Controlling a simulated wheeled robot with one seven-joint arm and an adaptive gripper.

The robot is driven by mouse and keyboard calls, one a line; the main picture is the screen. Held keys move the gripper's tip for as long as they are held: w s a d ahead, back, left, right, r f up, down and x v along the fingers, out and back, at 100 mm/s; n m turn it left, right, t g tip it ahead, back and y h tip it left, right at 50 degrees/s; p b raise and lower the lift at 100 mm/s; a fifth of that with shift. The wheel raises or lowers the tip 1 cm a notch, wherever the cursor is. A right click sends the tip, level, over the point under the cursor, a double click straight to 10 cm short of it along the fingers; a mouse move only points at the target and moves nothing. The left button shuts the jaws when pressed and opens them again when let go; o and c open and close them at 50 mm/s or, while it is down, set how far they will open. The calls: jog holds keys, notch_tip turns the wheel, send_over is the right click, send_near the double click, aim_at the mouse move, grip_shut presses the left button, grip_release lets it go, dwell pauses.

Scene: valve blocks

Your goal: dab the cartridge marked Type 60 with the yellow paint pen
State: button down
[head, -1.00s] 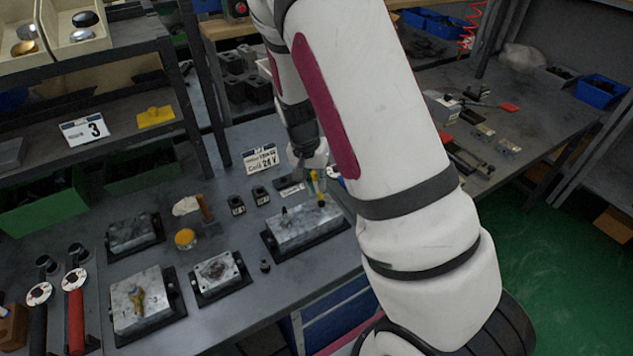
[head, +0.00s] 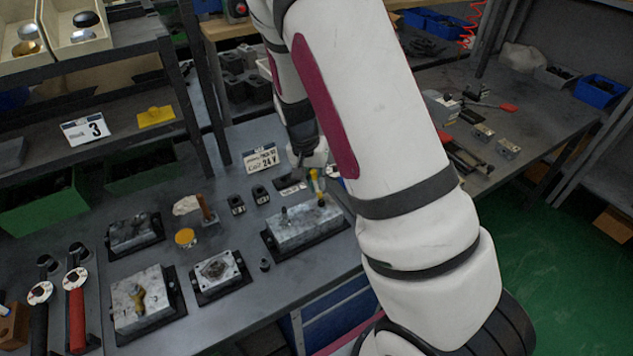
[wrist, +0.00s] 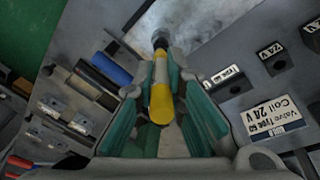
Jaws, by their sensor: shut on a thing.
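My gripper (wrist: 163,112) is shut on the yellow paint pen (wrist: 160,98), which has a pale band and a yellow far end. In the head view the pen (head: 315,183) is nearly upright over the right end of a grey metal valve block (head: 303,232). In the wrist view a dark tip or fitting (wrist: 160,38) is at the pen's far end, against the block; I cannot tell whether they touch. A dark cartridge (head: 284,214) stands on the block's left part. I cannot read any cartridge marking. A sign (head: 264,159) reads Valve Type 60, Coil 24 V.
Black coils (head: 237,205) stand behind the block. Other valve blocks (head: 142,303), a yellow-lidded tin (head: 185,237) and a small dark fitting (head: 265,265) are to the left. A red-handled tool (head: 76,312) lies farther left. A rack (head: 177,100) stands behind.

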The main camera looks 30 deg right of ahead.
jog(key=shift+r+p, duration=1.05)
jog(key=shift+r, duration=2.3)
